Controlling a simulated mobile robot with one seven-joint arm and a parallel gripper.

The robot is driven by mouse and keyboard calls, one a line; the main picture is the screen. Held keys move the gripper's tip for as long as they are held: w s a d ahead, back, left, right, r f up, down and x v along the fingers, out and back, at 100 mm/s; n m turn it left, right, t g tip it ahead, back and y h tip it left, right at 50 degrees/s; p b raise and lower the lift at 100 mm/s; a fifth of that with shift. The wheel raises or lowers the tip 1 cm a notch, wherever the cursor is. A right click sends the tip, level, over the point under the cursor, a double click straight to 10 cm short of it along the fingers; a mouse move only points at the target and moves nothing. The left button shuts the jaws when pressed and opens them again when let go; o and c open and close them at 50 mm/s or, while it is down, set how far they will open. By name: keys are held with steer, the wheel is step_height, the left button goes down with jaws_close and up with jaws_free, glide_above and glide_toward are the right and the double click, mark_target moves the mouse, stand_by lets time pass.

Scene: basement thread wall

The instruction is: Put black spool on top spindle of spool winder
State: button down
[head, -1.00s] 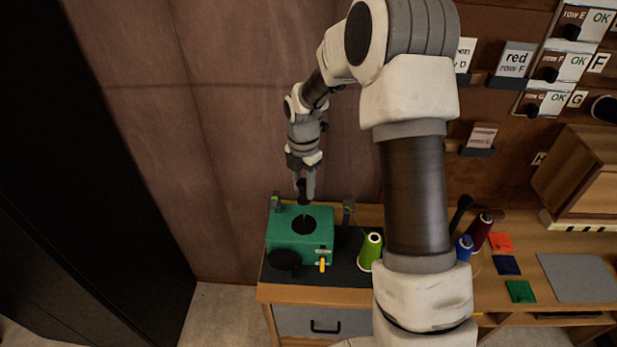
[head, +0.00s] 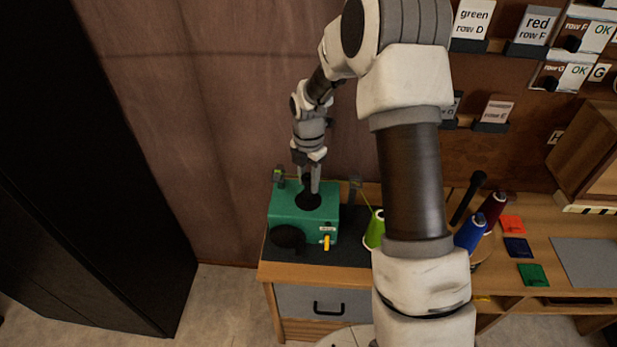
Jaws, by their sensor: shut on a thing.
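The spool winder is a green box (head: 284,211) with a round black plate (head: 308,202) on top. A black wheel (head: 289,237) and a yellow lever (head: 326,242) are on its front. My gripper (head: 311,188) points down over the top plate, shut on the small dark black spool (head: 306,182). The spool is low, at or just above the plate. The fingers partly hide it and the top spindle, so I cannot tell whether the spool is around the spindle or touching the plate.
A lime green thread cone (head: 375,230) stands right of the winder, partly behind my arm. Blue (head: 469,233) and dark red (head: 495,211) cones stand farther right. Coloured squares lie near a grey mat (head: 590,262). Label cards line the wall. A tall black cabinet (head: 90,180) is at left.

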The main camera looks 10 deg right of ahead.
steer(key=shift+f, duration=0.55)
steer(key=shift+f, duration=0.1)
steer(key=shift+f+b, duration=0.3)
steer(key=shift+b, duration=0.15)
steer(key=shift+c, duration=2)
jaws_free()
steer(key=shift+r, duration=0.1)
steer(key=shift+r, duration=0.1)
